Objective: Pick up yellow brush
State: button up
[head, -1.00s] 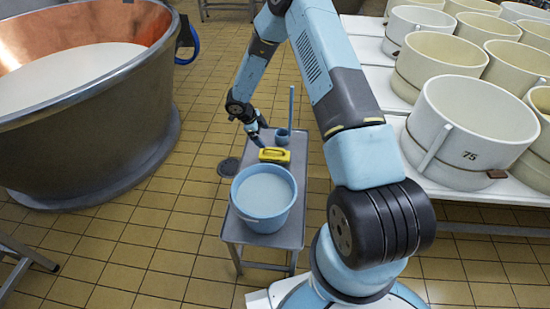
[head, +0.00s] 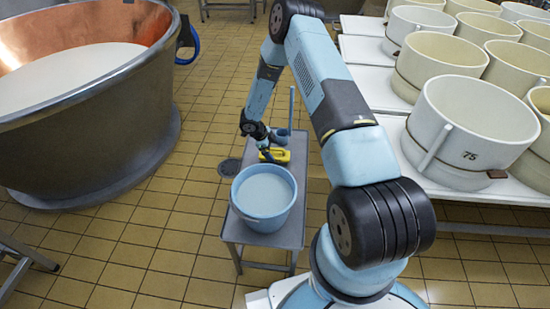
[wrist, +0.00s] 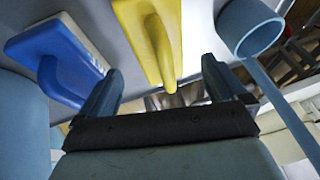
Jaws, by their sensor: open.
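The yellow brush (head: 284,155) lies on the small grey table (head: 233,230), behind the bucket; my arm hides part of it in the head view. In the wrist view the yellow brush (wrist: 150,38) is at top centre, its handle pointing into the gap between my fingers. My gripper (head: 266,152) is low over the table at the brush. In the wrist view my gripper (wrist: 160,66) is open, one finger on each side of the brush handle, with nothing held. I cannot tell how far the fingertips are above the table.
A blue brush (wrist: 62,50) lies close on the left in the wrist view. A blue ladle (wrist: 250,28) with a long handle is on the right. The blue bucket (head: 264,217) of pale liquid stands on the table's near end. White tubs (head: 470,125) stand on benches at right.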

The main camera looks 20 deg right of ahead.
aim_at(276, 155)
jog(key=shift+x, duration=1.9)
jog(key=c, duration=1.4)
jog(key=shift+o, duration=0.2)
jog(key=shift+r, duration=4.95)
